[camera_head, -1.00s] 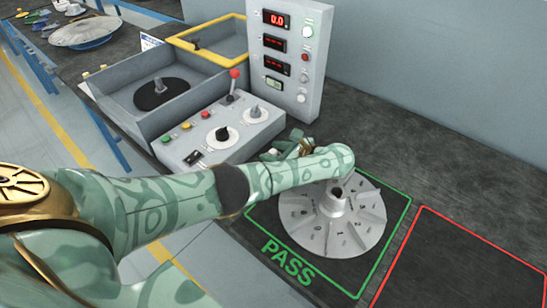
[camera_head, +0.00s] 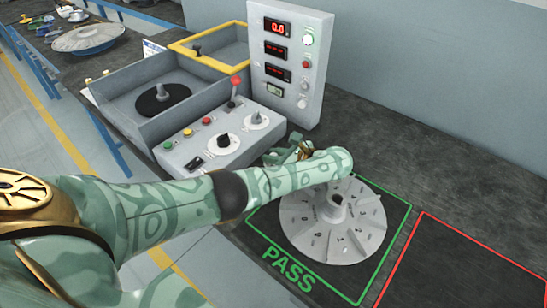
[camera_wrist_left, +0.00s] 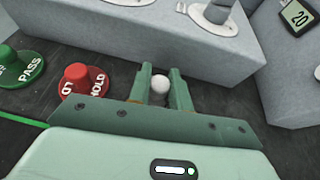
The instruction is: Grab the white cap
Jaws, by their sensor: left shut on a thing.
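The white cap (camera_wrist_left: 160,84) is a small rounded white piece between the two fingers of my left gripper (camera_wrist_left: 159,88) in the left wrist view. The fingers are shut on it, one on each side. In the head view my left gripper (camera_head: 287,152) is beyond my forearm, close to the front of the control box, and the forearm hides part of it. I cannot make out the cap in the head view. My right gripper is not in view.
A finned grey disc (camera_head: 345,240) lies in the green PASS square, just right of my forearm. An empty red-outlined square (camera_head: 450,268) is further right. The control box (camera_head: 200,172) is close to the gripper. Red HOLD (camera_wrist_left: 82,80) and green PASS (camera_wrist_left: 15,66) pieces stand nearby.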

